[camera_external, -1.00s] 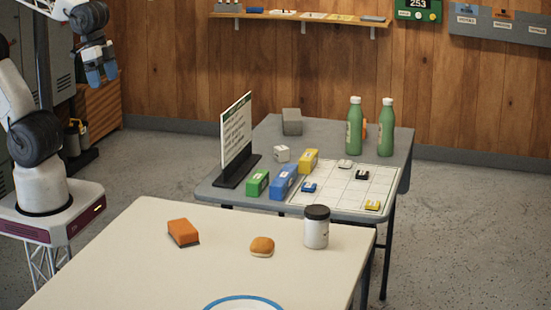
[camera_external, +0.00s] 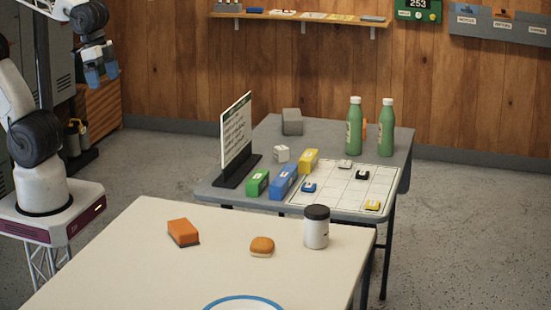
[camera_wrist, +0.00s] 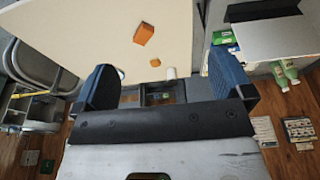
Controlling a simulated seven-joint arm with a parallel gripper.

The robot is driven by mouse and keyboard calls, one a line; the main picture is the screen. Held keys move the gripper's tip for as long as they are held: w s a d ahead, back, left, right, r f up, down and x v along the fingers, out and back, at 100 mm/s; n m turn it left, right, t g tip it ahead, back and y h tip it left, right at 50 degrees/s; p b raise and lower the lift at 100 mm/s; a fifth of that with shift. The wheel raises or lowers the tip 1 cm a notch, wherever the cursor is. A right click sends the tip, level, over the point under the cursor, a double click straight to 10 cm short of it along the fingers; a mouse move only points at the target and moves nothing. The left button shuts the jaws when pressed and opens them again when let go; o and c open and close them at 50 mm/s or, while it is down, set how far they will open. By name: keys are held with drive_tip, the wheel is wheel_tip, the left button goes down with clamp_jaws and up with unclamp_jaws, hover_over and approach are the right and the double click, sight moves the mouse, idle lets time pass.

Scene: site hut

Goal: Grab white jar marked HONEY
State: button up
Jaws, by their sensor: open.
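A white jar (camera_external: 316,234) with a black lid stands upright near the right end of the cream table. Its side carries a small dark mark too small to read. In the wrist view a small white shape (camera_wrist: 171,73) at the table's edge appears to be the jar, partly cut off. My gripper (camera_external: 102,76) hangs high at the upper left in the external view, far from the jar. In the wrist view my gripper (camera_wrist: 162,68) shows two blue fingers wide apart with nothing held between them.
An orange block (camera_external: 183,232) and a bun (camera_external: 262,246) lie left of the jar. A blue-rimmed plate (camera_external: 244,304) is at the front. Behind, a grey table (camera_external: 225,190) holds a sign (camera_external: 237,132), boxes, a gridded sheet and two green bottles.

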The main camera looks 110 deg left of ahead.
drive_tip(key=w+d+f+t, duration=0.1)
drive_tip(key=w+f+t, duration=0.15)
drive_tip(key=w, duration=0.95)
drive_tip(key=w+d+f+t, duration=0.1)
drive_tip(key=w+f, duration=0.2)
drive_tip(key=w, duration=0.8)
drive_tip(key=w+d+f+t, duration=0.2)
drive_tip(key=w+f, duration=0.1)
drive_tip(key=w, duration=0.9)
drive_tip(key=w+f+n+t, duration=0.1)
drive_tip(key=w+f+t, duration=0.2)
drive_tip(key=w+f, duration=0.75)
drive_tip(key=t+y, duration=0.2)
approach(317, 228)
drive_tip(key=a, duration=0.3)
drive_tip(key=shift+w+r+n, duration=0.3)
drive_tip(key=shift+w+r, duration=0.1)
drive_tip(key=shift+r, duration=0.1)
drive_tip(key=shift+x, duration=1.3)
drive_tip(key=shift+a, duration=0.1)
